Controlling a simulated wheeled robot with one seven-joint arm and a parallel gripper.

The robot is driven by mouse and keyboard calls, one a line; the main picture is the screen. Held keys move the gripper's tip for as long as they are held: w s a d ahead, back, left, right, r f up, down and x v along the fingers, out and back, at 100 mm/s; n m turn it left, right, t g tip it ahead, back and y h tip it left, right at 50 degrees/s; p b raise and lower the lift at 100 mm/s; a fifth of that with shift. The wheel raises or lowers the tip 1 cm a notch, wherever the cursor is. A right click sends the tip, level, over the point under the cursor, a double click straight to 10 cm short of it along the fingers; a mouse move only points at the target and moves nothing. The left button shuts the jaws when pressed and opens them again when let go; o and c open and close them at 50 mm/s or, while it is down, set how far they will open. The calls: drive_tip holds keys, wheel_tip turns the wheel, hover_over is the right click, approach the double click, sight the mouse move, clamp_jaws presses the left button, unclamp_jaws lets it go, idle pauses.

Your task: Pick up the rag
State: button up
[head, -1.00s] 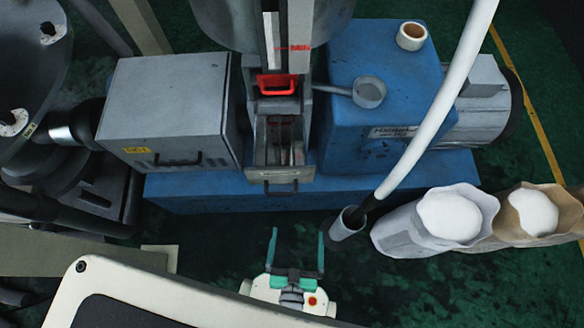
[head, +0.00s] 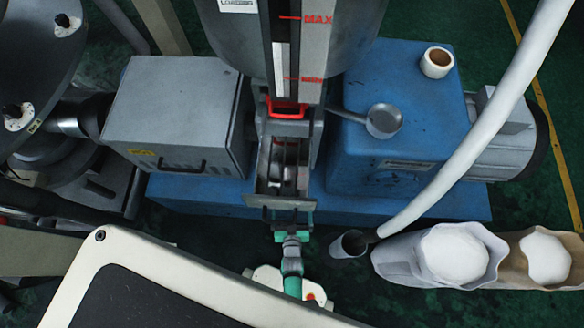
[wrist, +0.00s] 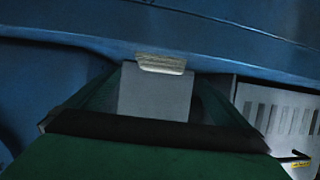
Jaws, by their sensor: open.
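I cannot make out a rag in either view. In the head view my gripper (head: 292,230) has green fingers and hangs just in front of the open metal tray (head: 290,205) of the central machine. Its jaws are open, and I see nothing between them. The wrist view shows a grey block (wrist: 155,92) with a pale strip, and a dark bar (wrist: 155,130) across a green surface below it. I cannot tell what the green surface is.
A blue box (head: 395,125) on the right carries a metal scoop (head: 384,121) and a tape roll (head: 437,62). A white hose (head: 480,130) runs down to a cup near the open sacks (head: 450,255).

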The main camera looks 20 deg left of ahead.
drive_tip(key=shift+x, duration=3.25)
drive_tip(key=shift+f, duration=0.2)
drive_tip(key=c, duration=1.2)
drive_tip(key=shift+r, duration=0.15)
